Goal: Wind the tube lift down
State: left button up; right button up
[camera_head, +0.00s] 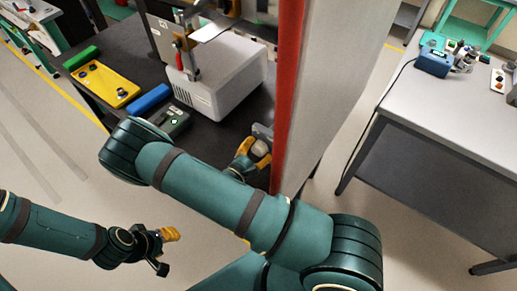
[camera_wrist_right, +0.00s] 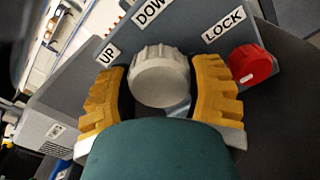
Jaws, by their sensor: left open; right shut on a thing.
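A ribbed grey knob (camera_wrist_right: 160,75) sits on a dark grey panel (camera_wrist_right: 200,22) with labels UP, DOWN (partly cut off) and LOCK. My right gripper (camera_head: 253,158) is shut on this knob, one yellow finger on each side, as the right wrist view shows (camera_wrist_right: 160,92). A red lock knob (camera_wrist_right: 249,64) with a white mark is just right of the right finger, under the LOCK label. In the head view the grey knob (camera_head: 260,147) is small and partly covered by the fingers. My left gripper (camera_head: 163,250) is open and empty above the floor at lower left.
A tall grey panel with a red edge (camera_head: 289,85) stands right beside my right gripper. The dark bench (camera_head: 215,140) holds a white instrument box (camera_head: 228,85), a yellow plate (camera_head: 102,84) and a small dark box (camera_head: 172,121). Another table (camera_head: 440,130) is at right.

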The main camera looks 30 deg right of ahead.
jog(key=m, duration=0.4)
jog(key=shift+m+b, duration=0.3)
jog(key=shift+b, duration=0.05)
jog(key=shift+m+b, duration=0.3)
jog(key=shift+m, duration=1.6)
jog(key=o, duration=0.9)
jog(key=v, duration=1.2)
